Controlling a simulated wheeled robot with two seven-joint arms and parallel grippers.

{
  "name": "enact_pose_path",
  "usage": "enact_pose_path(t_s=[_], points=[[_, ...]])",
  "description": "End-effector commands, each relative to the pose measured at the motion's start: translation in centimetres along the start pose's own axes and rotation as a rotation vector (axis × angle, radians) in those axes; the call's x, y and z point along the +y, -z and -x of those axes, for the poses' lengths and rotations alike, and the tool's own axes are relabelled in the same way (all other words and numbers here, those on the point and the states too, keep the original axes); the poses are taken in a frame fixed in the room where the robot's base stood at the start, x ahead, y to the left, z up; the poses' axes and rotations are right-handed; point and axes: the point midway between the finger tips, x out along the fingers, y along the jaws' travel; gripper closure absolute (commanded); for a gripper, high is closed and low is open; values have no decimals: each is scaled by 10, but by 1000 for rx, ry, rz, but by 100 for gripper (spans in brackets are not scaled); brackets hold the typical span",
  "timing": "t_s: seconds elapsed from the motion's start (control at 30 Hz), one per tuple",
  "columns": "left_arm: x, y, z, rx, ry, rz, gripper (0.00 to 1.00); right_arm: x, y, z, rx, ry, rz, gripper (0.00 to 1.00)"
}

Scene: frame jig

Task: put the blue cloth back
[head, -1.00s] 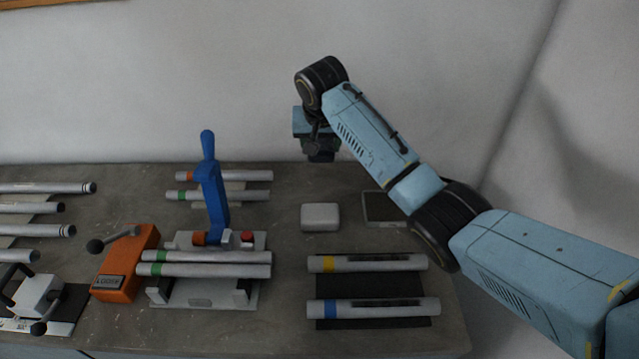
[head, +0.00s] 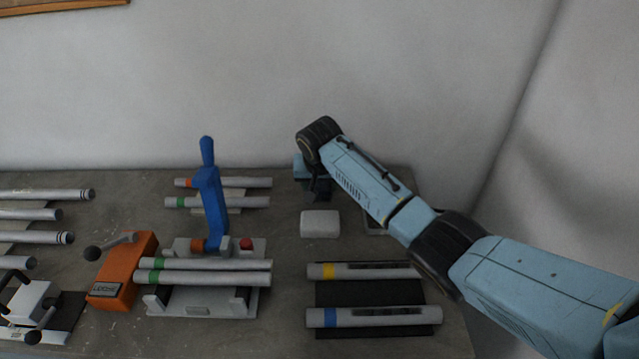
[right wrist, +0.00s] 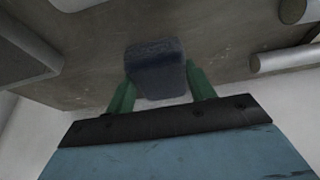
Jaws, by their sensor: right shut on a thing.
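The blue cloth (right wrist: 156,68) shows in the right wrist view as a dark blue folded block between the two green fingers. My right gripper (right wrist: 160,85) is shut on it. In the head view my right gripper (head: 317,192) is low over the back of the table, behind the white box, and the cloth is hard to make out there. I cannot tell whether the cloth touches the table. My left gripper is not in view.
A white box (head: 320,224) stands just in front of my right gripper. A shallow tray (head: 374,222) is partly hidden by my right arm. A blue-handled clamp jig (head: 208,205) holding tubes stands to the left. Yellow- and blue-banded tubes (head: 375,317) lie on a black mat in front.

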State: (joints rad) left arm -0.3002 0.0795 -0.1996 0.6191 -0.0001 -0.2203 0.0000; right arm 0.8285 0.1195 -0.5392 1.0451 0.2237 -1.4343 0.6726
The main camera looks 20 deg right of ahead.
Motion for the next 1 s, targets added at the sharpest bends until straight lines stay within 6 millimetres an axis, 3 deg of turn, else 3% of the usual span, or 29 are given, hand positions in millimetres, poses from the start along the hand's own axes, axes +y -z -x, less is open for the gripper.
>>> enact_pose_path(t_s=[0.17,0.2,0.33,0.73,1.0], points=[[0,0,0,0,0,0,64,0,-1,-3,-1,0,0,64],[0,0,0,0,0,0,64,0,-1,-2,0,0,0,41],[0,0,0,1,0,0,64,0,-1,-2,0,0,0,24],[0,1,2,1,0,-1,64,0,1,6,1,1,1,24],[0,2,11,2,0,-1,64,-1,1,52,3,3,1,24]])
